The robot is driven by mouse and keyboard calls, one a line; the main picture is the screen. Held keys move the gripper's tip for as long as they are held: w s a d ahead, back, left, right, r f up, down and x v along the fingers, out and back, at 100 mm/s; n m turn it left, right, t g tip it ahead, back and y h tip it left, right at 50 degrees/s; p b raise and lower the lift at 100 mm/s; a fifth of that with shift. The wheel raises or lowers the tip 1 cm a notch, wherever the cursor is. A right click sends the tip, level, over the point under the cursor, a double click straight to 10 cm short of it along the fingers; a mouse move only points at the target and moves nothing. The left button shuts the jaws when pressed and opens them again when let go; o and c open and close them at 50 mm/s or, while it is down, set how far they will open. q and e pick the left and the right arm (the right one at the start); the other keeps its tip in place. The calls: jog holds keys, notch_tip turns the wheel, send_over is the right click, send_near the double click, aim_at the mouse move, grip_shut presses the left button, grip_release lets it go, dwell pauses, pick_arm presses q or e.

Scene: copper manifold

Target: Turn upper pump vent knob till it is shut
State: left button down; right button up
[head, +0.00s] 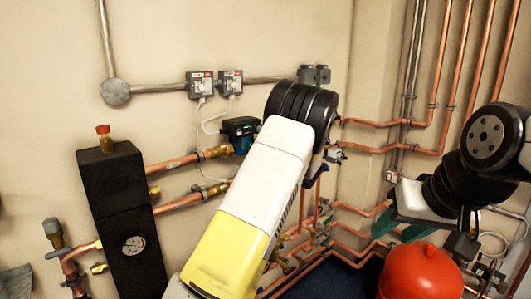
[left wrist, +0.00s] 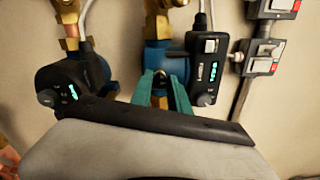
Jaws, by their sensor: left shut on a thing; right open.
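The upper pump (head: 240,132), blue with a dark control box, is on the wall pipes in the head view. My left arm covers the space to its right and below, and hides my left gripper there. In the left wrist view the upper pump's blue body (left wrist: 176,65) is behind the teal fingers of my left gripper (left wrist: 160,88). The fingers are closed around the small vent knob (left wrist: 159,98), which is mostly covered by them. I cannot tell how far it is turned. My right gripper (head: 401,229) is open and empty, above the red vessel.
A second pump (left wrist: 68,85) is on the left in the left wrist view. Two grey switch boxes (head: 214,84) are on the wall above. A black manifold block (head: 120,205) with a gauge stands at left. A red vessel (head: 420,272) is below my right gripper. Copper pipes line the wall.

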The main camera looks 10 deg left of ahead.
pick_arm(q)
jog(key=shift+n, duration=0.7)
jog(key=shift+f, duration=0.1)
jog(key=c, duration=1.3)
grip_release()
jog(key=shift+o, duration=0.2)
jog(key=shift+d, duration=0.1)
jog(key=v, duration=0.7)
jog(key=shift+s+d, duration=0.25)
jog(key=shift+d, duration=0.05)
